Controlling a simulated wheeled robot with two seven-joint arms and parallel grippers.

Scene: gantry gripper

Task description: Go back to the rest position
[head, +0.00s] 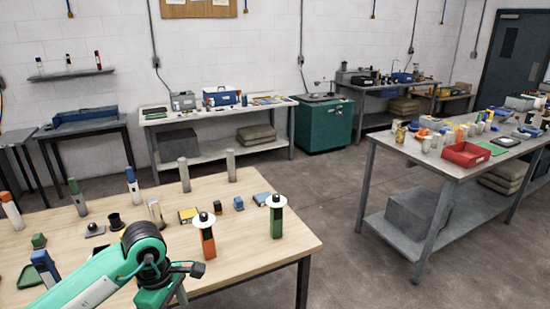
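My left arm (146,247) shows as green and black links at the bottom left, over the front of the wooden table (262,243). My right arm and gripper are not in view. No object is seen held.
An orange block (208,243) and a green block (277,222), each with a white disc on top, stand near the table's right side. Several posts and small blocks stand around the arm. Open floor separates this table from the grey bench (447,172) with a red tray (467,155).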

